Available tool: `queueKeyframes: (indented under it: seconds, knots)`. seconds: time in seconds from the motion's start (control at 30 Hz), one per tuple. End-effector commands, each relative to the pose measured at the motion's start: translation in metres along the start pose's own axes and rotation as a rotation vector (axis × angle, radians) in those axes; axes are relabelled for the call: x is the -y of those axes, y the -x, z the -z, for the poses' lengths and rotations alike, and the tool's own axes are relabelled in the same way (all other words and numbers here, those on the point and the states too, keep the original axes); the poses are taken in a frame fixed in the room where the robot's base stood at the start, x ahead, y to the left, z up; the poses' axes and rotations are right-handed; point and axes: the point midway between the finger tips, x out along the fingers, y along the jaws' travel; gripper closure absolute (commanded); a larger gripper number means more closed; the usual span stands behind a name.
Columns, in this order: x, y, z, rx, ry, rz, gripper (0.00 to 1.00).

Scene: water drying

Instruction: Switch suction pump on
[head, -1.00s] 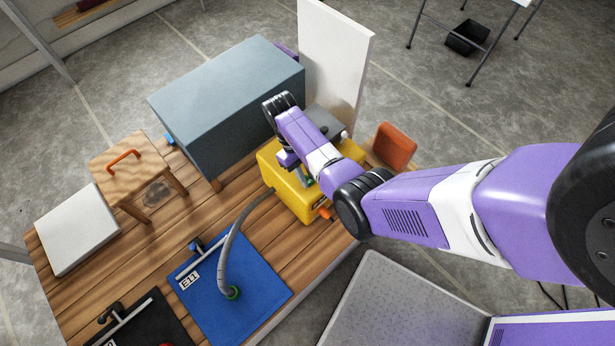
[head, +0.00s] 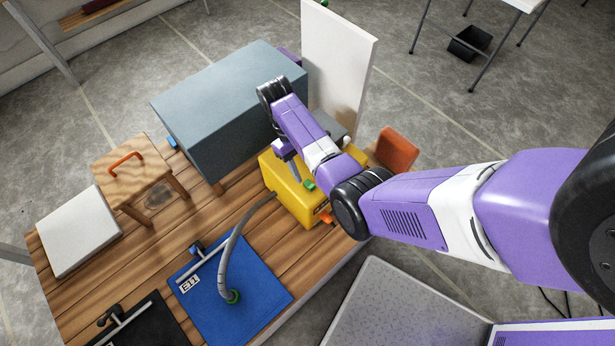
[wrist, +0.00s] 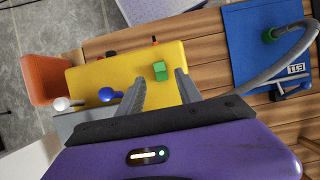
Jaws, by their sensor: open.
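The suction pump appears to be the yellow box (head: 284,192) on the wooden table, with a grey hose (head: 226,247) at its left. On its top is a small green block-like part (head: 309,185), perhaps the switch; it also shows in the wrist view (wrist: 160,70). My gripper (wrist: 162,78) is open and empty above the yellow box, and the green part lies between its fingertips in the wrist picture. I cannot tell the height gap. In the head view my arm hides part of the box's top and back.
Blue (wrist: 110,95) and white (wrist: 64,103) knobbed levers stand beside the yellow box. An orange block (head: 396,149) is at its right. A large grey-blue box (head: 228,95) and a white panel (head: 338,65) stand behind. A blue mat (head: 255,280) lies in front.

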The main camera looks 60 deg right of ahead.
Motion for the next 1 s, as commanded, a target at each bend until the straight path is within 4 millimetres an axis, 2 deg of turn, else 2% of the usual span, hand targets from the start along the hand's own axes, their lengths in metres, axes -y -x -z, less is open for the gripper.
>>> queueKeyframes:
  seconds: [0.1,0.23,0.87,1.0]
  knots:
    - [0.000,0.015,0.001,0.000,0.000,0.000,0.58]
    - [0.000,0.023,0.000,0.000,0.001,0.000,0.58]
    - [0.000,0.024,0.000,0.000,-0.002,0.000,0.58]
    - [-0.004,0.025,0.018,-0.072,-0.014,-0.014,0.58]
